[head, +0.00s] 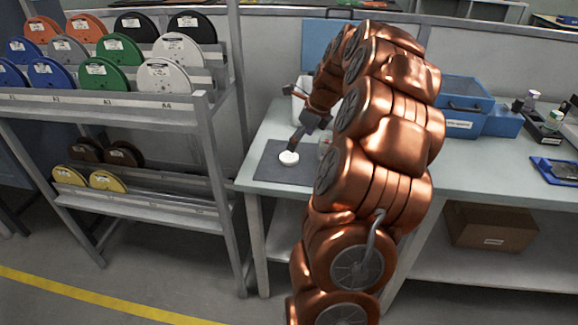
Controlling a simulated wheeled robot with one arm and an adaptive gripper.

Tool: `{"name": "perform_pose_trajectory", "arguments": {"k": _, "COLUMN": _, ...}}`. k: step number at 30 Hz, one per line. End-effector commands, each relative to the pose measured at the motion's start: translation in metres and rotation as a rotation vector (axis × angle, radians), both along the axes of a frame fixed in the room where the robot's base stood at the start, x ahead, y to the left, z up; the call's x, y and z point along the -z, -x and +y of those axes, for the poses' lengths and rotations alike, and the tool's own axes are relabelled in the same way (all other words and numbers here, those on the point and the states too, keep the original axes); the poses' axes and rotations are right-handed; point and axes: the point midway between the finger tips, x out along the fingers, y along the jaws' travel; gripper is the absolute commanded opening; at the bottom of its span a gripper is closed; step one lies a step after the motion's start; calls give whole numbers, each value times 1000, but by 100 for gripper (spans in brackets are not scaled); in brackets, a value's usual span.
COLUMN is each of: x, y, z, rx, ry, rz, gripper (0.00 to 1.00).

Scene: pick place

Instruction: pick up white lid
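The white lid (289,158) is a small round white disc. It lies on a dark grey mat (266,170) at the left end of the workbench. My gripper (292,148) points down at the lid from above, with its dark fingertips at or just over the lid's upper edge. The fingers are small and overlap in this view, so I cannot tell whether they are open, shut or touching the lid. My copper-coloured arm hides the middle of the bench.
A white bin (299,105) stands behind my gripper. A blue box (462,105) sits at the back right, with small bottles (532,99) and a blue tray (556,171) further right. A rack (150,108) of coloured spools stands to the left. A cardboard box (492,228) is under the bench.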

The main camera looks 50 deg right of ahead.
Motion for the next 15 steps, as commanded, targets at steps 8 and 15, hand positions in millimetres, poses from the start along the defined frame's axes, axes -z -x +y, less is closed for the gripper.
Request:
{"name": "perform_pose_trajectory", "arguments": {"k": 8, "x": 23, "y": -9, "z": 1, "rx": 8, "ry": -6, "rz": 1, "gripper": 92}}
{"name": "perform_pose_trajectory", "arguments": {"k": 15, "x": 40, "y": -19, "z": 1, "rx": 7, "ry": -6, "rz": 2, "gripper": 92}}
